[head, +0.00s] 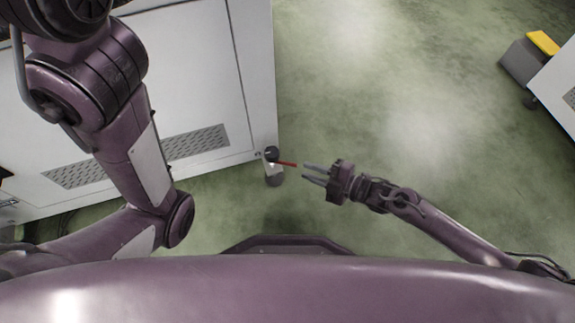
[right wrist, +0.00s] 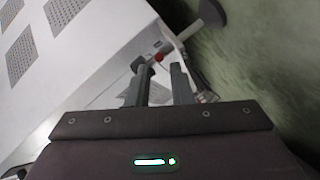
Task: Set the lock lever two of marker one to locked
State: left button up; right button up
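A thin red lever (head: 287,163) sticks out to the right from a caster (head: 272,168) at the lower corner of a white cabinet. My right gripper (head: 316,174) is open, its fingertips just right of the lever's tip, with a gap between the two fingers. In the right wrist view the open fingers (right wrist: 160,75) point toward a small red end (right wrist: 158,57), which shows between and beyond the tips. I cannot tell whether a finger touches it. My left gripper is out of view; only its arm shows. No marker label is readable.
The white cabinet (head: 262,75) with vent grilles fills the upper left, behind my left arm. Green floor (head: 400,90) is clear to the right. A grey unit with a yellow top (head: 543,42) stands at the far right.

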aim_at(292, 164)
jog(key=b+x, duration=0.2)
jog(key=x, duration=0.3)
jog(key=shift+w+a+f+b, duration=0.1)
jog(key=shift+a+f+b, duration=0.1)
jog(key=shift+b, duration=0.2)
jog(key=shift+w+a, duration=0.25)
jog(key=shift+a, duration=0.2)
grip_shut()
